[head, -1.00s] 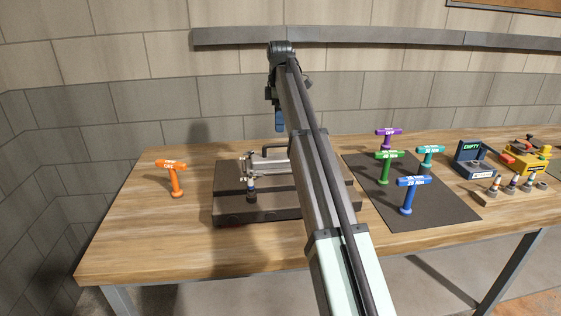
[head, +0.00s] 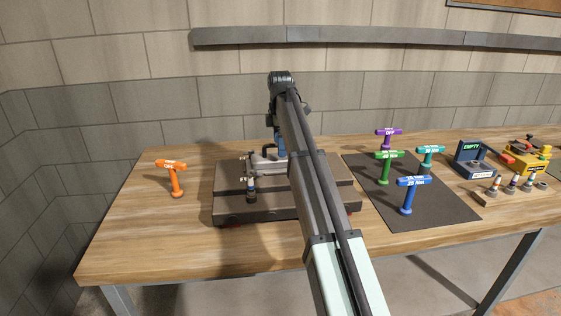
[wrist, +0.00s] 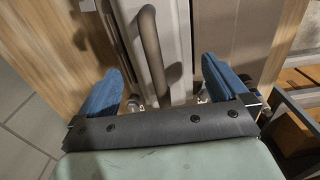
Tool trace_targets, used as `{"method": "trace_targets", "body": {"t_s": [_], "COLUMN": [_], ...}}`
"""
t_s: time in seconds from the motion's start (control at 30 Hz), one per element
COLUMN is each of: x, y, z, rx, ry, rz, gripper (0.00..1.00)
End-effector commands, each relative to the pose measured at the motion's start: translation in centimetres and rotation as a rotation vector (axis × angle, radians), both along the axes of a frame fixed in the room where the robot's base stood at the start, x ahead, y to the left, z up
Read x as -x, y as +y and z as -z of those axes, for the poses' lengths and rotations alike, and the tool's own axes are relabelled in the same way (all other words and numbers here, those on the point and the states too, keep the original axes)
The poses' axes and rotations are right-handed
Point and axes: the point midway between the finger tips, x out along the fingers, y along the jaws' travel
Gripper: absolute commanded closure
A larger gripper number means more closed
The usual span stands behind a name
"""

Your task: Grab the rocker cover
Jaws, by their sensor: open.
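The rocker cover (head: 262,166) is a silver part with a dark curved handle, lying on top of the dark engine block (head: 230,207). My arm hides its right side in the head view. In the wrist view the cover (wrist: 184,45) is a pale strip and its handle (wrist: 151,50) is a dark bent bar. My gripper (wrist: 163,80) is open, with one blue finger on each side of the handle's line. In the head view a blue finger of my gripper (head: 281,146) is right by the handle. I cannot tell whether it touches.
An orange T-handle tool (head: 174,178) stands left of the block. On a dark mat (head: 440,213) to the right stand several coloured T-handle tools. Further right are a bin marked EMPTY (head: 472,158), a holder with plugs (head: 510,190) and a yellow-red box (head: 525,157). The wooden bench is clear at front left.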

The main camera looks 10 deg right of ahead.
Motion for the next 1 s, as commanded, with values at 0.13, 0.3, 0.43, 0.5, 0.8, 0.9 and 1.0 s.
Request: {"method": "trace_targets", "body": {"t_s": [0.13, 0.3, 0.43, 0.5, 0.8, 0.9, 1.0], "x": [0.0, -0.1, -0.1, -0.1, -0.2, -0.2, -0.2], "y": [-0.2, -0.6, -0.5, -0.5, -0.5, -0.5, -0.5], "z": [1.0, 3.1, 4.7, 5.1, 5.1, 5.1, 5.1], "rx": [0.000, 0.000, 0.000, 0.000, 0.000, 0.000, 0.000], "ry": [0.001, 0.002, 0.002, 0.001, 0.000, 0.000, 0.000], "rz": [0.000, 0.001, 0.000, 0.000, 0.000, 0.000, 0.000], "gripper": [0.00, 0.00, 0.00, 0.00, 0.08, 0.17, 0.27]}}
